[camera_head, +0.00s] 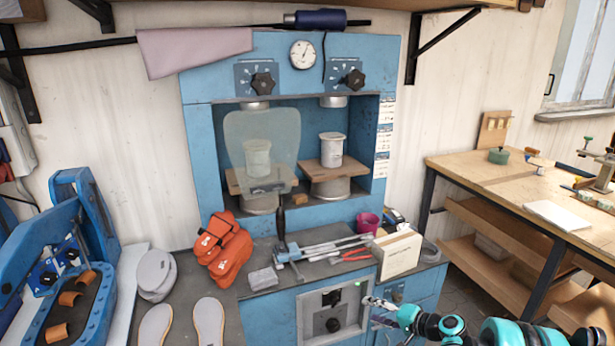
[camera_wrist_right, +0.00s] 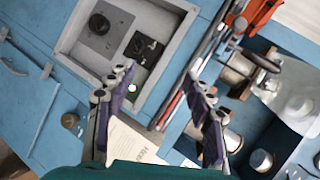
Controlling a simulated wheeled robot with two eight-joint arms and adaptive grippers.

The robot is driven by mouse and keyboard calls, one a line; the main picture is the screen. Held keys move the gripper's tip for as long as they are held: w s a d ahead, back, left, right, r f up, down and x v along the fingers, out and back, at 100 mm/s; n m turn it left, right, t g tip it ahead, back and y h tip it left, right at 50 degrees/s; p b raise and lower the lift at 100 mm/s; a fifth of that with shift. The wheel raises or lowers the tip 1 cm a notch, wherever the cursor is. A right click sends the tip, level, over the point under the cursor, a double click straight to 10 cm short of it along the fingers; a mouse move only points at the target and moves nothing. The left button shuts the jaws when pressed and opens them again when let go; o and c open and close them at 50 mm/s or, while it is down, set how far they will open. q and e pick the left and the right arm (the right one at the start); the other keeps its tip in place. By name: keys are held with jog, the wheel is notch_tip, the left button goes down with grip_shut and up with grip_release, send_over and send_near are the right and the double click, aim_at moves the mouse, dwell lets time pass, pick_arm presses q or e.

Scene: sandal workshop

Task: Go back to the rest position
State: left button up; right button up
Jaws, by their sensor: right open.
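My right gripper (camera_head: 372,303) comes in from the lower right in the head view, in front of the blue press cabinet. It is beside the grey control panel (camera_head: 318,322) on the cabinet front, below the carton. In the right wrist view its two purple-grey fingers (camera_wrist_right: 163,80) stand apart, with nothing held between them. The control panel (camera_wrist_right: 72,38) with its dark knob and small green light shows beyond the fingers. Whether a finger touches the panel cannot be told. My left gripper is not in view.
The blue press (camera_head: 205,150) stands behind a worktop with orange sandal parts (camera_head: 222,250), metal tools, red pliers (camera_head: 352,256), a magenta cup (camera_head: 368,222) and a carton (camera_head: 398,252). A blue machine (camera_head: 85,215) is at left, a wooden workbench (camera_head: 480,172) at right.

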jog(key=s+a+r+n+g+h, duration=0.1)
jog(key=s+a+r+n+h, duration=0.15)
jog(key=s+r, duration=0.35)
jog(key=s+a+r+n+g+h, duration=0.1)
jog(key=s+a+r+h, duration=0.15)
jog(key=s+r, duration=0.45)
jog(key=s+d+f+n+h, duration=0.2)
jog(key=s+n+h, duration=0.1)
jog(key=s, duration=1.7)
jog(key=shift+d+f+h, duration=0.15)
jog(key=shift+h, duration=0.45)
